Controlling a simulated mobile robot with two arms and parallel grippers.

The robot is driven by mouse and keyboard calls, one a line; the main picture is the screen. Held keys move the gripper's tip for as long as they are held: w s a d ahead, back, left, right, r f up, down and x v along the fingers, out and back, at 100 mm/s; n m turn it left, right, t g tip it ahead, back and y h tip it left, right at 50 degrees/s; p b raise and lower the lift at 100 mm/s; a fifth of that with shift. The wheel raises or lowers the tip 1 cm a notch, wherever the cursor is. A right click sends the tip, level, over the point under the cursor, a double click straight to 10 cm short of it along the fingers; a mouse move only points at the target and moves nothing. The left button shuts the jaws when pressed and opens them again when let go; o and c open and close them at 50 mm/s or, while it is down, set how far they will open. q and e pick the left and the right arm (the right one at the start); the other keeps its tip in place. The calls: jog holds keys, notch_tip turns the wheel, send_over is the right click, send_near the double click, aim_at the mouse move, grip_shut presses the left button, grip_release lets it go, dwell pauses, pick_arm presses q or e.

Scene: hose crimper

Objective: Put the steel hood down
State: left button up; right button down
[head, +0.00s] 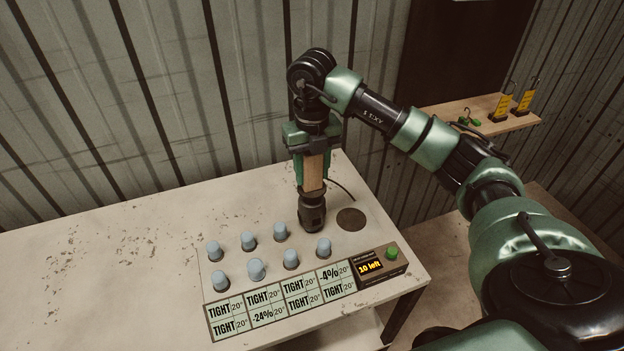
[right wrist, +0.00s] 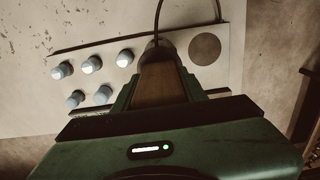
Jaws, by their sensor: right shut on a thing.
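My right gripper (head: 313,182) points down over the white panel on the table. It is shut on the brown grip of a tool whose dark, rounded lower end I take to be the steel hood (head: 312,212). The hood is upright at the right end of the back row of blue caps, left of a dark round disc (head: 351,219). I cannot tell whether it touches the panel or what is under it. In the right wrist view the brown grip (right wrist: 160,85) sits between the green fingers and mostly hides the hood. My left gripper is not in view.
Several blue caps (head: 256,269) stand on the panel. Labels (head: 268,311) in front read TIGHT, -24% and -4%; a display (head: 370,266) reads "10 left" beside a green button (head: 392,252). A thin cable (head: 343,188) runs behind the tool. The table's left side (head: 90,270) is clear.

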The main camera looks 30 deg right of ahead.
aim_at(312, 182)
notch_tip(312, 182, down, 3)
jog(key=shift+f+p, duration=0.1)
jog(key=shift+p, duration=0.2)
jog(key=shift+f, duration=0.15)
jog(key=c, duration=0.8)
grip_release()
